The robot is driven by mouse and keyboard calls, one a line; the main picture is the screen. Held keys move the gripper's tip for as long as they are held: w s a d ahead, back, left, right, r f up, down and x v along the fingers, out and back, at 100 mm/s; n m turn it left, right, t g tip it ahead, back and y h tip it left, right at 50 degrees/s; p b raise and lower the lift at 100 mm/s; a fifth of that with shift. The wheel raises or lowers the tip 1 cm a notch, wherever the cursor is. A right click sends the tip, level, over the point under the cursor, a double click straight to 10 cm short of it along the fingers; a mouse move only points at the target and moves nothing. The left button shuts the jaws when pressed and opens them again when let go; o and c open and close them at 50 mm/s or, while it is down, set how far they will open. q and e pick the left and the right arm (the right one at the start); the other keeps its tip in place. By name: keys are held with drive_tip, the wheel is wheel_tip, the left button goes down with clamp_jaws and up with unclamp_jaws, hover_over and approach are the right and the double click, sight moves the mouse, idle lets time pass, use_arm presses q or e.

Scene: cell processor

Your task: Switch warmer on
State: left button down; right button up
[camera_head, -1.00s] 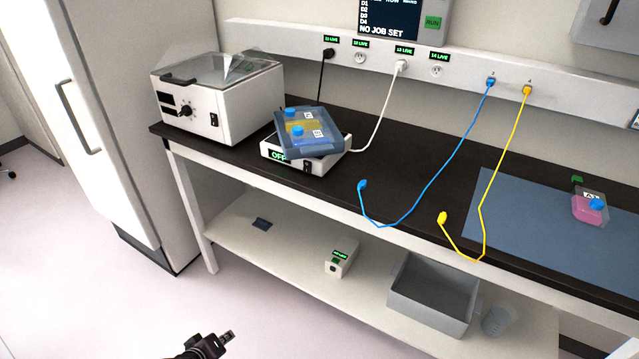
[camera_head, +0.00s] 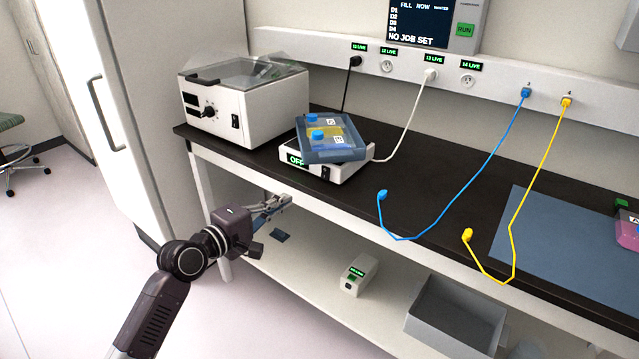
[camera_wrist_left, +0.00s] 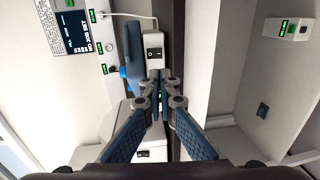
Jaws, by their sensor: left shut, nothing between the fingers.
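The warmer (camera_head: 343,172) is a low white box on the black bench, with a lit display reading OFF (camera_head: 296,159) and a dark rocker switch (camera_head: 326,174) on its front. A blue tray (camera_head: 335,152) with blue-capped flasks rests on top. My left gripper (camera_head: 284,201) is shut and empty, in front of the bench edge, below and left of the warmer and apart from it. In the left wrist view the warmer's switch (camera_wrist_left: 153,54) shows beyond the shut fingertips (camera_wrist_left: 160,80). My right gripper is not in view.
A white lidded machine (camera_head: 245,110) with a knob and its own switch stands left of the warmer. A white cable runs from the warmer to a wall socket. Blue (camera_head: 440,212) and yellow (camera_head: 512,225) cables hang over the bench. A lower shelf (camera_head: 310,262) holds a small box and grey bin.

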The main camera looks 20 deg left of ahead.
use_arm(q)
drive_tip(key=shift+w, duration=0.1)
approach(324, 179)
drive_tip(key=x, duration=0.5)
drive_tip(key=shift+w+r, duration=0.15)
drive_tip(key=shift+w, duration=0.05)
drive_tip(key=shift+x, duration=0.85)
drive_tip(key=shift+w+d+f+b, duration=0.15)
drive_tip(key=shift+w+f+b, duration=0.1)
drive_tip(key=shift+w+b, duration=0.1)
drive_tip(key=shift+s+r, duration=0.1)
drive_tip(key=shift+r, duration=0.1)
drive_tip(key=shift+f+p, duration=0.15)
drive_tip(key=shift+p, duration=0.15)
